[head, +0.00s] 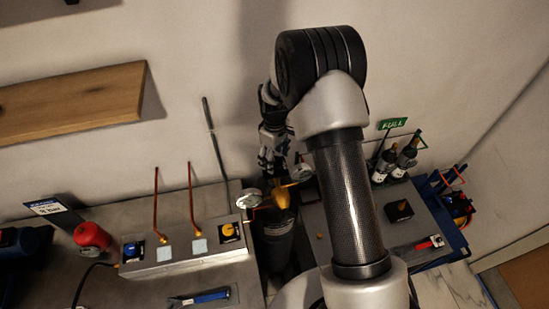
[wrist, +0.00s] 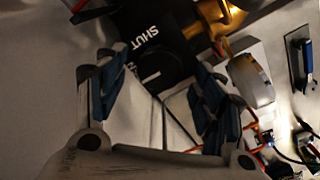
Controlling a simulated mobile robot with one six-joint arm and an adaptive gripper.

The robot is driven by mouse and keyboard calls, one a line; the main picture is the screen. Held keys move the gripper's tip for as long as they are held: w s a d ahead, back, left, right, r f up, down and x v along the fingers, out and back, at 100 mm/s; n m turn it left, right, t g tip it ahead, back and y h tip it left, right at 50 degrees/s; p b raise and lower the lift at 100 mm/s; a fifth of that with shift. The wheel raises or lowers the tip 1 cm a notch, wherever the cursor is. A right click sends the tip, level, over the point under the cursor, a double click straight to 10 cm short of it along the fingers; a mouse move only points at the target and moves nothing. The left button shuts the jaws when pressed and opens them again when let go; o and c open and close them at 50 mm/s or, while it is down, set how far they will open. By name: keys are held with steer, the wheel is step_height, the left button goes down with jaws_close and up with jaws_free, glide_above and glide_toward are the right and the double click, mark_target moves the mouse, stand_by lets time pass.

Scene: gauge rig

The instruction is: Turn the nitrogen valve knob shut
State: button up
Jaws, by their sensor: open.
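My gripper (wrist: 158,82) is open, its two dark blue finger pads well apart in the wrist view. A black part lettered SHUT (wrist: 152,38), which looks like the valve knob, lies ahead of and partly between the fingers. I cannot tell whether either finger touches it. Brass valve fittings (wrist: 222,18) join it at the upper right. In the head view my gripper (head: 268,160) hangs just above the brass valve body (head: 281,194) on a dark cylinder (head: 273,240). The knob is not clear there, in among my fingers.
A round gauge (head: 249,200) sits left of the brass valve, close to my gripper. A grey panel (head: 185,262) with blue and yellow knobs and copper tubes stands left. Two dark bottles (head: 397,160) and a green FULL sign (head: 392,124) stand right. A wooden shelf (head: 75,103) is on the wall.

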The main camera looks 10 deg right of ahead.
steer(key=shift+f, duration=0.6)
steer(key=shift+c, duration=0.6)
steer(key=c, duration=1)
